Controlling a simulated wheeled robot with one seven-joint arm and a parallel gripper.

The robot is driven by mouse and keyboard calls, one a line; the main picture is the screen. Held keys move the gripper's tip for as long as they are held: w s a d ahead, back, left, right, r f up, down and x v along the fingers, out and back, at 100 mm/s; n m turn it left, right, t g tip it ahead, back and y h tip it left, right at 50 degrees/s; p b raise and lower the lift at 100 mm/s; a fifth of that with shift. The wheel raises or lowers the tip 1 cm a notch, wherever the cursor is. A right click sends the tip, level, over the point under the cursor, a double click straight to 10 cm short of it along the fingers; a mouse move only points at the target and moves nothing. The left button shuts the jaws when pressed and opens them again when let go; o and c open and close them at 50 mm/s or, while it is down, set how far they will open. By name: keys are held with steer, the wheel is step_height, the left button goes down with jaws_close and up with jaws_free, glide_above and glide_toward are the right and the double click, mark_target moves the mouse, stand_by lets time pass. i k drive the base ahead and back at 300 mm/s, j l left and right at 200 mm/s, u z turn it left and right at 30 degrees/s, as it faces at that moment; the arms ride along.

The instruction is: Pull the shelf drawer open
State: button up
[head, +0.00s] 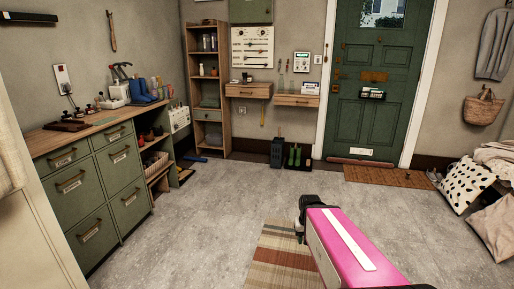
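Two small wooden wall shelves hang on the back wall, each with a drawer front. The left shelf drawer (249,91) and the right shelf drawer (297,100) both look shut. A tall wooden shelf unit (221,85) stands left of them and has a grey-green drawer front low down, which also looks shut. I cannot tell which of these the task means. My pink arm link reaches in from the lower right, well short of the back wall. My gripper's fingers do not show.
A green drawer cabinet (100,180) with a cluttered wooden top lines the left wall. A striped rug (283,260) and cushions (465,184) lie nearer. The grey floor between is clear.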

mark_target(233, 92)
steer(key=i, duration=3.65)
steer(key=u, duration=0.05)
